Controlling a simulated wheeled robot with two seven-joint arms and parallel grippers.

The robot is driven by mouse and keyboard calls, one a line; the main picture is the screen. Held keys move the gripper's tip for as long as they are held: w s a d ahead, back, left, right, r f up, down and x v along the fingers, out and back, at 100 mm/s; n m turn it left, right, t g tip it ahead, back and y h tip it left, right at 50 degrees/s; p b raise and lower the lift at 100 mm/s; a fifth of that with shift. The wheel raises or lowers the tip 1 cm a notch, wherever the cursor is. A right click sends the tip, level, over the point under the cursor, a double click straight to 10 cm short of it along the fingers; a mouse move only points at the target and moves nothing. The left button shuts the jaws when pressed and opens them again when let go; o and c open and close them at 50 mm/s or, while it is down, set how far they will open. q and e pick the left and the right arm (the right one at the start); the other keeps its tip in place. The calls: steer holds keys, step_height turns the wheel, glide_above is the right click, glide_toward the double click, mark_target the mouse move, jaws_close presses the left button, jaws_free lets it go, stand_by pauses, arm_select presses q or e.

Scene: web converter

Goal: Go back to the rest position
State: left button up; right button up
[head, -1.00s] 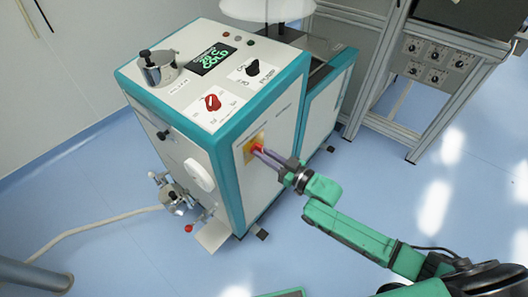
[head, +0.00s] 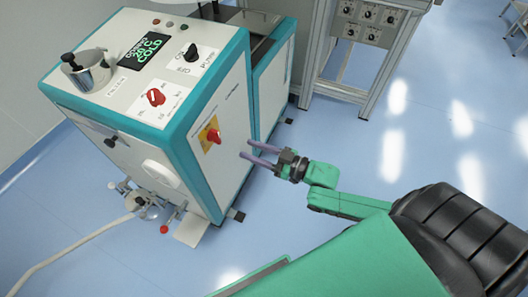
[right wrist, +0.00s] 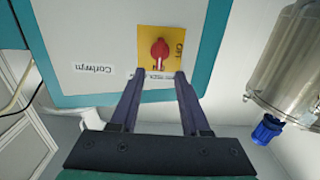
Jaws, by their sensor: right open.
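My right gripper (head: 261,158) is open and empty, pulled back a short way from the machine's side panel. Its two dark fingers point at a red rotary switch (head: 212,136) on a yellow plate (head: 208,146). In the right wrist view, the red knob (right wrist: 159,53) shows just beyond the fingertips (right wrist: 158,76), with clear space between the fingers. The gripper touches nothing. My left gripper is not in view.
The white and teal machine (head: 235,95) has a lit display (head: 145,50) and a red knob (head: 156,97) on top. A metal frame with a control panel (head: 362,22) stands behind it. A hose (head: 75,249) lies on the floor at left. Blue floor (head: 345,125) at right is clear.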

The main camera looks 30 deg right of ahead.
steer(key=v, duration=0.4)
steer(key=shift+s, duration=0.1)
steer(key=shift+d, duration=0.1)
steer(key=s+d+f+m+g+h+p, duration=0.25)
steer(key=d+f+h, duration=0.35)
steer(key=f, duration=0.4)
steer(key=s+d+f+m+g+h+p, duration=0.1)
steer(key=s+d+f+h+p, duration=0.2)
steer(key=d+f, duration=0.6)
steer(key=s+a+f+m+g+h+p, duration=0.1)
steer(key=s+a+f+g, duration=0.3)
steer(key=s+f, duration=0.4)
steer(key=s+a+f+m+g+h+p, duration=0.1)
steer(key=s+a+f+g, duration=0.3)
steer(key=s, duration=1.2)
step_height(320, 180, down, 4)
steer(key=shift+s+g+h, duration=0.15)
steer(key=shift+g+h, duration=0.15)
steer(key=shift+g, duration=0.35)
